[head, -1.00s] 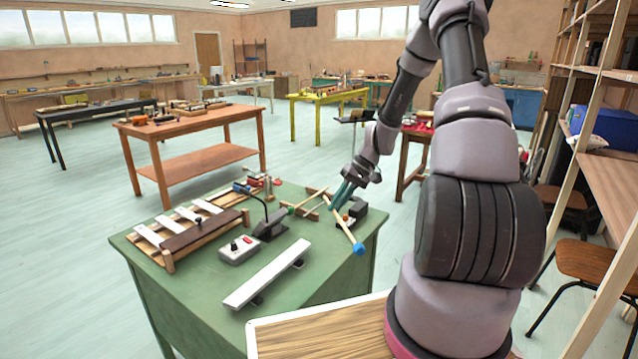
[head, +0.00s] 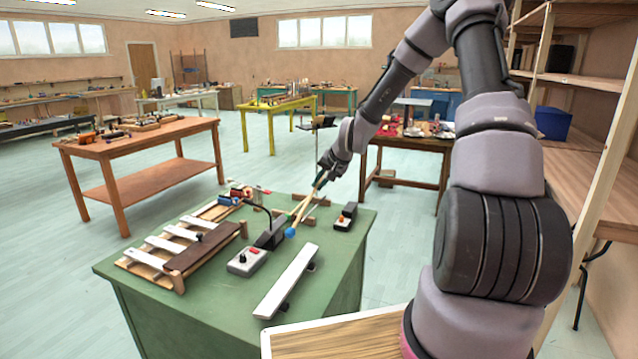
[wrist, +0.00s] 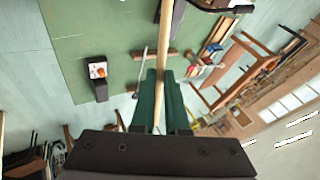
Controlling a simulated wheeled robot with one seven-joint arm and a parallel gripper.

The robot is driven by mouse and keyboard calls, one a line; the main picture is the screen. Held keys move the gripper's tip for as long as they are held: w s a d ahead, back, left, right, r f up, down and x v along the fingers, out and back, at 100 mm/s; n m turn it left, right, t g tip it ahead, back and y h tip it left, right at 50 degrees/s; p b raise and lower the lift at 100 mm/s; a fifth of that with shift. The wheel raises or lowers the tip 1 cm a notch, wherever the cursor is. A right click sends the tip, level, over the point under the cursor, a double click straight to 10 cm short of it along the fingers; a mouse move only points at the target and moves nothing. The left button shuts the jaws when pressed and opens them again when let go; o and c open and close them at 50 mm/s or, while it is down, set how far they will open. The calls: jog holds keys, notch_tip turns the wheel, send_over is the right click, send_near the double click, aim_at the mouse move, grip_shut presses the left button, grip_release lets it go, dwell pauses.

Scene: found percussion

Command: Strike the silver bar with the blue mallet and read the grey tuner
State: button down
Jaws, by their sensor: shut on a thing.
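My gripper (head: 321,180) is shut on the wooden handle of the blue mallet (head: 290,232), above the back of the green table. The mallet slants down, its blue head toward the front. In the wrist view the handle (wrist: 165,40) runs between the green fingers (wrist: 160,85); the head is out of that view. The silver bar (head: 287,282) lies across the front right of the table, apart from the mallet head. A light grey box (head: 247,262) with a black knob and red button sits left of the bar. I cannot tell whether it is the grey tuner; no reading is legible.
A dark box with a gooseneck (head: 270,235) stands behind the grey box. A rack of pale bars (head: 180,240) fills the table's left. A small box with an orange button (head: 345,217) sits at the right; it also shows in the wrist view (wrist: 97,72).

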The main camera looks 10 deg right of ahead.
jog(key=shift+w+a+r, duration=0.1)
jog(key=shift+a, duration=0.05)
notch_tip(320, 180, down, 5)
dwell(0.7)
dwell(0.3)
notch_tip(320, 180, down, 5)
jog(key=s+a+t+h, duration=0.1)
jog(key=s+a+t, duration=0.1)
notch_tip(320, 180, up, 6)
jog(key=shift+w+d+n, duration=0.2)
jog(key=shift+d+n, duration=0.1)
jog(key=shift+d, duration=0.05)
dwell(0.9)
